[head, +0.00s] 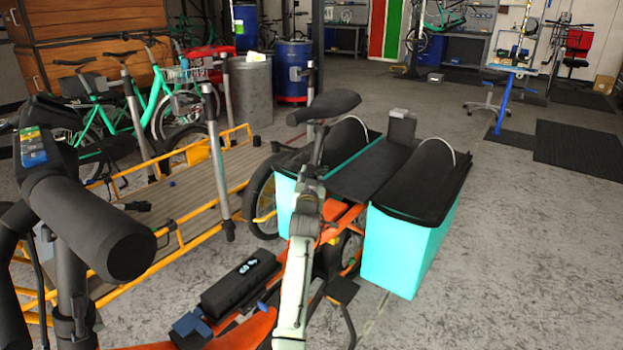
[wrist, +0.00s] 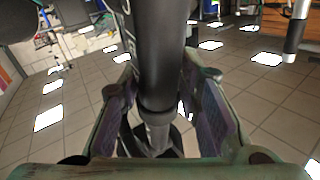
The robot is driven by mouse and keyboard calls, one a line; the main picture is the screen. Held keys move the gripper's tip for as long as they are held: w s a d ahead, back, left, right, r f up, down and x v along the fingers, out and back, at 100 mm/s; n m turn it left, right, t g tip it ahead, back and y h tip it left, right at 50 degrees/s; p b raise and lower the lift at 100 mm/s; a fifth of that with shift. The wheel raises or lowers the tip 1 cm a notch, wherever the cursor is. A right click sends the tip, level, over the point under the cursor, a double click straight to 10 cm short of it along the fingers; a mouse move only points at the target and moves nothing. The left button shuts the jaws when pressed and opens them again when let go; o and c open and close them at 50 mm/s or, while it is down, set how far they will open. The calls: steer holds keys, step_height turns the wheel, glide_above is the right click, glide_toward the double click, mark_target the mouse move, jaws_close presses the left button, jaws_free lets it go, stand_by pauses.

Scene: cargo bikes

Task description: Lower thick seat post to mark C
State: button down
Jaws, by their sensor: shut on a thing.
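The thick seat post (head: 319,150) is dark and stands under a black saddle (head: 322,106) on the orange cargo bike (head: 250,332). My gripper (head: 309,190) is at the post below the saddle, at the end of my pale arm. In the wrist view the dark post (wrist: 157,60) runs between the two greenish jaws, and my gripper (wrist: 165,105) is shut on it. A collar shows on the post between the jaws. I cannot make out mark C or any other mark letter in either view.
A black handlebar grip (head: 90,225) fills the near left. A yellow-railed cargo bed (head: 170,205) stands to the left.

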steer(key=shift+d+f, duration=0.1)
steer(key=shift+d, duration=0.05)
steer(key=f, duration=0.1)
steer(key=s+f+b, duration=0.1)
steer(key=f, duration=0.1)
steer(key=f+b, duration=0.1)
steer(key=shift+s+a+f, duration=0.2)
steer(key=shift+a+f, duration=0.15)
steer(key=shift+a, duration=0.05)
steer(key=c, duration=1.3)
jaws_free()
steer(key=shift+r, duration=0.1)
steer(key=shift+o, duration=0.4)
steer(key=shift+a, duration=0.1)
steer(key=s, duration=1.2)
steer(key=shift+a, duration=0.35)
